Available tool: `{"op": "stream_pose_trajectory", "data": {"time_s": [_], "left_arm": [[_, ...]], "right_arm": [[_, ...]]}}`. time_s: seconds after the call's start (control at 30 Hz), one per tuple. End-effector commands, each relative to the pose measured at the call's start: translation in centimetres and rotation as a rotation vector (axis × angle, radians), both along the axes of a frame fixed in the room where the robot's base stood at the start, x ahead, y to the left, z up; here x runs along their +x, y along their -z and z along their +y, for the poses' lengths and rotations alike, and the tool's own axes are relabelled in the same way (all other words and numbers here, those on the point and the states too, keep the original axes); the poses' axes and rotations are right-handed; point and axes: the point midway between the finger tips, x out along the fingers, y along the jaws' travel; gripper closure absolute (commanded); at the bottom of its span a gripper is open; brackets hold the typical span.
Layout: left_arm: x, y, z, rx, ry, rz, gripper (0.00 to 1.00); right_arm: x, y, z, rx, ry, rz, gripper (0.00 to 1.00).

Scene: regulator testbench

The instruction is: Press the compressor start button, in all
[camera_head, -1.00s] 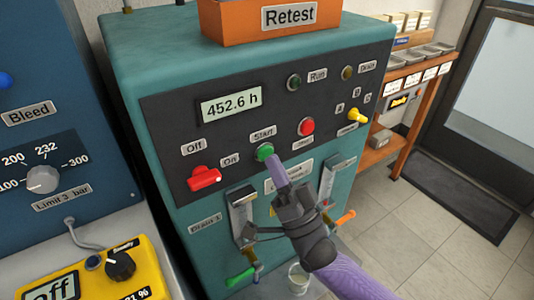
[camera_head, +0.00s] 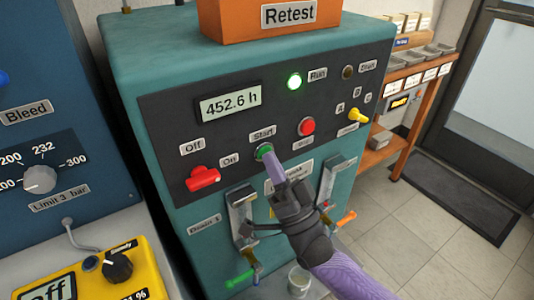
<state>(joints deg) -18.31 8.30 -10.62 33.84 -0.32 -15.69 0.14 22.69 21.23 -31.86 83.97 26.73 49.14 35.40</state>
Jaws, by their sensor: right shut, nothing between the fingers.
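The green start button (camera_head: 264,151) sits on the dark panel (camera_head: 225,140) of the teal compressor (camera_head: 150,60), under the label "Start". My right gripper (camera_head: 270,162) is shut and empty, with its fingertips at the button, covering its lower right part; they appear to touch it. My left gripper is not in view.
An orange Retest bin (camera_head: 240,22) stands on the compressor. A yellow selector knob (camera_head: 358,116) is at the panel's right. Drain levers (camera_head: 241,213) hang below the panel beside my arm, above a small cup (camera_head: 299,280). A blue bench unit (camera_head: 60,110) stands at the left.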

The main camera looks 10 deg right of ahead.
Motion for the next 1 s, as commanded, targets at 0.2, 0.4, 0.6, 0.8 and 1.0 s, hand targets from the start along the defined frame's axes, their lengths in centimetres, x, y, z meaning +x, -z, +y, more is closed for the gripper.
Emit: {"op": "stream_pose_trajectory", "data": {"time_s": [0.2,0.4,0.6,0.8,1.0], "left_arm": [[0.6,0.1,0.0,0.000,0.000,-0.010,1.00],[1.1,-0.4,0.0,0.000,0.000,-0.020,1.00],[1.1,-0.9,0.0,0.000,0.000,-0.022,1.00],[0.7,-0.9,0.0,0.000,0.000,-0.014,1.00],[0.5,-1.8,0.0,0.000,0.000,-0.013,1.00]], "right_arm": [[0.0,0.0,0.0,-0.001,0.000,0.001,1.00],[-0.7,-0.1,-0.3,-0.001,0.000,0.002,1.00],[-1.7,-0.1,-0.6,0.000,0.000,0.000,1.00],[-1.7,0.0,-0.6,0.000,0.000,0.000,1.00],[-2.8,-0.2,-1.0,-0.002,0.000,0.002,1.00]]}}
